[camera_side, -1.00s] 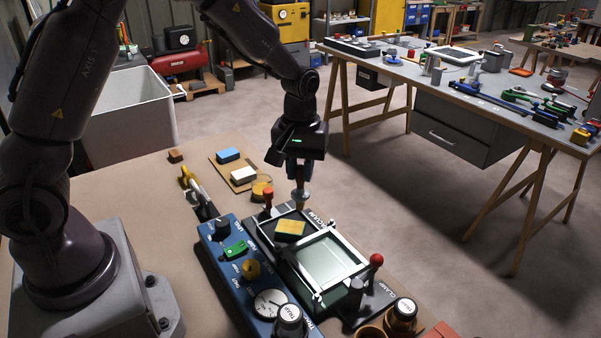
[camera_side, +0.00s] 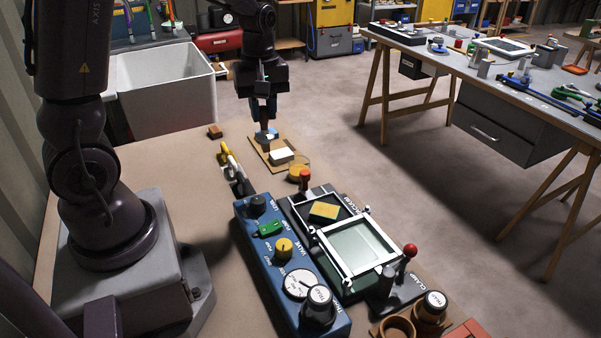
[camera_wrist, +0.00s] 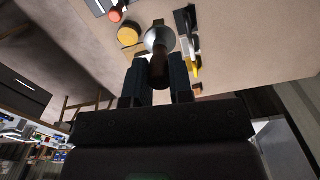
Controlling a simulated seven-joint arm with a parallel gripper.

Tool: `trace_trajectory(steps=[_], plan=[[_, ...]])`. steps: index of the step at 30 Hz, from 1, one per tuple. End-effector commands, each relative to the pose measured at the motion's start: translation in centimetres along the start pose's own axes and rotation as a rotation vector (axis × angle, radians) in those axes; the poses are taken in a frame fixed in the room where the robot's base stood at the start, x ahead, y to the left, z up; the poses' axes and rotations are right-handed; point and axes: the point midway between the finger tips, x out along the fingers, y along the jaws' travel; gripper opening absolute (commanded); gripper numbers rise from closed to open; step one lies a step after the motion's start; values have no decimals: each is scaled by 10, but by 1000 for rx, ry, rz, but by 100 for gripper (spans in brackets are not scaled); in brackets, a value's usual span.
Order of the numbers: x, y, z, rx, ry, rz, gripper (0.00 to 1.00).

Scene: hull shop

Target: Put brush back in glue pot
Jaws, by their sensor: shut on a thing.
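My gripper (camera_side: 264,122) is shut on a dark brown handle with a round grey metal part at its lower end, seen in the wrist view as the held brush (camera_wrist: 159,62). Its bristles are hidden. In the side view my gripper is above the far end of the bench, over the board with blocks, and the brush's lower end partly covers a blue block. A round amber container (camera_side: 299,168) stands to the right of that board, and it also shows in the wrist view (camera_wrist: 129,35). I cannot tell whether it is the glue pot. An open brown pot (camera_side: 397,326) stands at the near right.
A white block (camera_side: 281,156) lies on the board (camera_side: 262,149). A red-knobbed clamp frame (camera_side: 353,247) and a blue valve panel (camera_side: 285,262) fill the middle. Yellow and white handled tools (camera_side: 231,165) lie left. A white-lidded jar (camera_side: 434,305) stands near the brown pot.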

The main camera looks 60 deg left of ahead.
Motion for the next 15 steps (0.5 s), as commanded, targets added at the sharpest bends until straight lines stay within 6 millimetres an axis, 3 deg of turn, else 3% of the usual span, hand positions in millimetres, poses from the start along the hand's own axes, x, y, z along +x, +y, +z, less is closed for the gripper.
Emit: trace_trajectory(steps=[2,5,8,15], plan=[[2,-13,2,-76,-1,0,0],[6,-14,2,-126,1,-1,0],[12,-3,-5,-143,1,-3,0],[39,43,-39,-140,0,-4,0]])
